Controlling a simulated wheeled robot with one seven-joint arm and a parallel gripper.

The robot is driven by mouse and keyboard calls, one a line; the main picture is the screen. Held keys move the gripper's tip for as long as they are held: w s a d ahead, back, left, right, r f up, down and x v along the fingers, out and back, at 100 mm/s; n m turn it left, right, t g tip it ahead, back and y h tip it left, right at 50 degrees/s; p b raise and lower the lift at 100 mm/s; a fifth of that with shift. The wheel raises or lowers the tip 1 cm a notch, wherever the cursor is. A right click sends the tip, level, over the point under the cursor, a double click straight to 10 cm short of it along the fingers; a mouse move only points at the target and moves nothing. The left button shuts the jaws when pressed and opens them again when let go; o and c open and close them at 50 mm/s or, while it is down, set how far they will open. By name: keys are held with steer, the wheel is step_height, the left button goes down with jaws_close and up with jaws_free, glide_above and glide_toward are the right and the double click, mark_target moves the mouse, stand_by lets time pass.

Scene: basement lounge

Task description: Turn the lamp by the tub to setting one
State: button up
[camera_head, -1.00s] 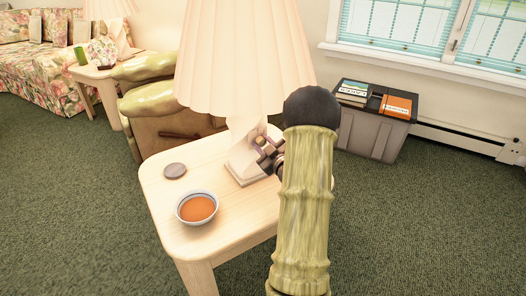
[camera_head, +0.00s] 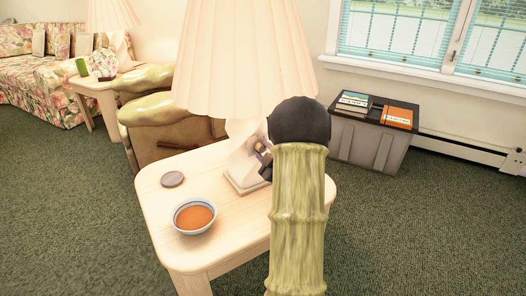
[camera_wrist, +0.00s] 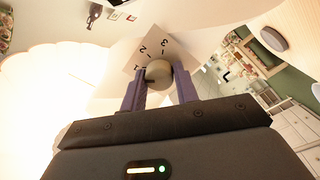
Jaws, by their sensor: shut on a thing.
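The near lamp has a pleated cream shade (camera_head: 248,55) and a pale twisted base (camera_head: 240,150). It stands upright on the light wooden side table (camera_head: 160,215). The grey tub (camera_head: 372,140) is on the floor behind the table to the right. In the wrist view, a round beige knob (camera_wrist: 159,72) sits in front of a pale dial plate (camera_wrist: 170,50) marked 1, 2 and 3. My gripper (camera_wrist: 160,84) is shut on the knob, one purple finger on each side. A dark mark on the knob shows near the 1 side; its exact setting is hard to tell.
A bowl of orange liquid (camera_head: 195,215) and a dark round disc (camera_head: 172,180) are on the table left of the lamp. Books (camera_head: 353,102) lie on the tub. Carpet to the right is clear.

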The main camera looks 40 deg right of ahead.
steer(key=o, duration=1)
steer(key=shift+s, duration=0.15)
steer(key=s, duration=0.5)
steer(key=s+a+p, duration=0.1)
steer(key=s, duration=0.5)
steer(key=s+a+p, duration=0.1)
steer(key=s, duration=0.5)
steer(key=shift+a+f, duration=0.25)
steer(key=shift+f, duration=0.1)
